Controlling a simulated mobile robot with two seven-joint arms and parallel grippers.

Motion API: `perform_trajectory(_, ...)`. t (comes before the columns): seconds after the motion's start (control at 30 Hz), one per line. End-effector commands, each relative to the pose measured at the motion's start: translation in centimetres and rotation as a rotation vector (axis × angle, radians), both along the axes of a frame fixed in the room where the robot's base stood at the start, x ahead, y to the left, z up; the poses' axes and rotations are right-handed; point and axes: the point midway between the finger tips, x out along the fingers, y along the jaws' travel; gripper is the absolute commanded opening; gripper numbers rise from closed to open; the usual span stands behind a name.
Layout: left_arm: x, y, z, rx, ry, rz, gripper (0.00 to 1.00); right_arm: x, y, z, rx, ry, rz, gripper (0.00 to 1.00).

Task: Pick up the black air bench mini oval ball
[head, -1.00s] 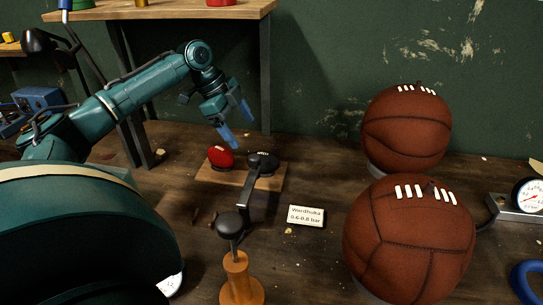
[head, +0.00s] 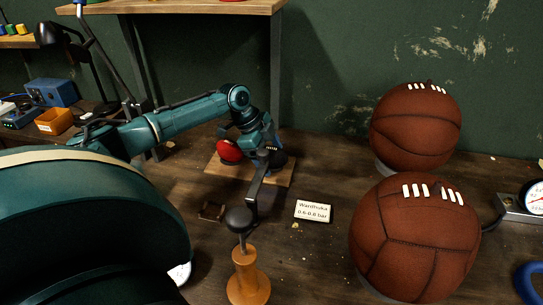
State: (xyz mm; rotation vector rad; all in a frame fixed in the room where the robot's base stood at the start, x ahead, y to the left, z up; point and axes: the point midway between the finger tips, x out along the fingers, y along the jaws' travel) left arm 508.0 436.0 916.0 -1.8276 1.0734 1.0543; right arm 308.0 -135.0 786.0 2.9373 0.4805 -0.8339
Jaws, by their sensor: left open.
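The small black oval ball (head: 279,161) sits on a wooden board (head: 216,173) at the back middle of the workbench. It is partly hidden by my left gripper and the dark lever in front. A small red oval ball (head: 229,151) lies just left of it on the same board. My left gripper (head: 262,152) is open and comes down from above at the black ball, overlapping its left side in the view. Its fingertips are mostly hidden, and I cannot tell whether they touch the ball. My right gripper is out of view.
A dark lever with a round knob (head: 238,220) on an orange wooden stand (head: 247,278) rises before the board. A "Wardhuka 0.6-0.8 bar" card (head: 313,211) lies to its right. Two large brown balls (head: 415,240) (head: 414,127) fill the right. A shelf (head: 185,7) overhangs behind.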

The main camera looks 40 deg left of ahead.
Motion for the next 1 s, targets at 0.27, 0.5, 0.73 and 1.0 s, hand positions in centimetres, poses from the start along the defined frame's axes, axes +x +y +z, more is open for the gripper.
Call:
perform_trajectory(0.27,0.01,0.04,0.06,0.000,-0.001,0.000,0.67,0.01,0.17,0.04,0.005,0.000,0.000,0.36)
perform_trajectory(0.5,0.00,0.05,0.06,0.000,-0.001,0.000,0.47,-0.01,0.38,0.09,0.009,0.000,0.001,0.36)
perform_trajectory(0.73,0.00,0.05,0.07,0.000,-0.001,0.000,0.29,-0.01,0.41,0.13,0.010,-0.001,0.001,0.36)
perform_trajectory(1.0,0.05,0.07,0.49,0.000,-0.003,0.001,0.29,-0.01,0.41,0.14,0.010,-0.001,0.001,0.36)
